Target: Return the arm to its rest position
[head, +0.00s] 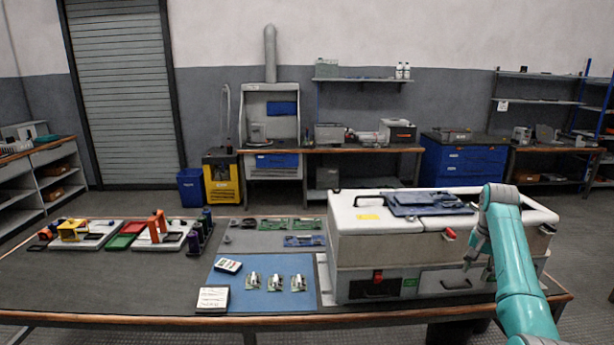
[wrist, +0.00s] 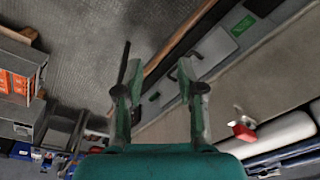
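My teal arm reaches in from the lower right of the head view, in front of the right end of a large white-lidded machine box (head: 385,243). My gripper (head: 467,266) hangs near the box's front face, by a drawer handle (head: 456,284). In the wrist view my gripper (wrist: 154,66) has its two fingers apart, with nothing between them. The box's front, with a green label (wrist: 243,25) and a red knob (wrist: 243,131), lies beyond and to the right of the fingers. Contact with the box cannot be told.
The workbench (head: 120,290) carries a blue mat (head: 262,300) with several small boards, a meter (head: 228,265) and a white note block (head: 213,298). Coloured fixtures stand at the left. Open floor lies right of the bench.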

